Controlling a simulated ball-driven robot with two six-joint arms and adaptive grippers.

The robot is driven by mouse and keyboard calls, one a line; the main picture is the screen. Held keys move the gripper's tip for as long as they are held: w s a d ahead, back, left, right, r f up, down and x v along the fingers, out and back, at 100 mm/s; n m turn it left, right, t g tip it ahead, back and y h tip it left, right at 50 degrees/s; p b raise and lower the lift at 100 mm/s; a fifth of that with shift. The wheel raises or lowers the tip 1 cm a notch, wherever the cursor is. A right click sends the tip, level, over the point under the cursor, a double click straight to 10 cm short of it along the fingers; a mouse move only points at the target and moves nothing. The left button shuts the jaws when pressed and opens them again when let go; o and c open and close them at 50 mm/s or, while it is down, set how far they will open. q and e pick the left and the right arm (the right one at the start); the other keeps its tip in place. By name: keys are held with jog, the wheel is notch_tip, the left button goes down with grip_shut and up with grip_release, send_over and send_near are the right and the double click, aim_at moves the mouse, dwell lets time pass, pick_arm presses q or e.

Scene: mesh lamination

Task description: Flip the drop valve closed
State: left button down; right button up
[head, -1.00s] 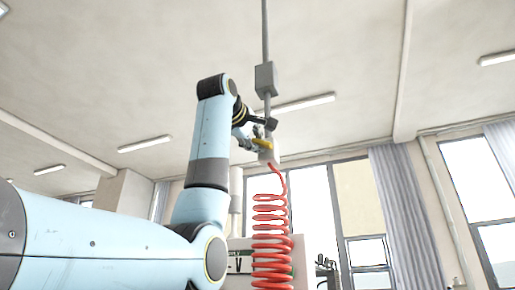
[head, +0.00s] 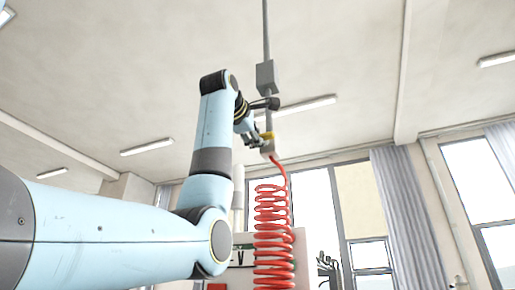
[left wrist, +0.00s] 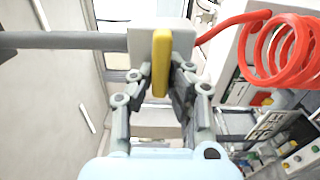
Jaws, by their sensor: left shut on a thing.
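The drop valve is a pale grey block (head: 268,149) at the lower end of a grey pipe (head: 265,40) that hangs from the ceiling. Its yellow lever (head: 267,135) is at my left gripper (head: 261,138). In the left wrist view the lever (left wrist: 162,62) lies across the line of the pipe (left wrist: 60,41), in front of the block (left wrist: 145,48). The fingers of my left gripper (left wrist: 167,80) are shut on the lever, one on each side. The lever's pivot is hidden. My right gripper is out of view.
A red coiled hose (head: 273,235) hangs below the valve, close to the gripper. A grey box (head: 265,76) sits on the pipe above. A pale panel (head: 242,255) stands behind the coil. Windows and curtains are farther back. The space left of the pipe is clear apart from my arm.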

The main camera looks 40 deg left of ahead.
pick_arm(q)
jog(key=shift+f, duration=0.1)
jog(key=c, duration=1.3)
grip_release()
jog(key=v, duration=1.2)
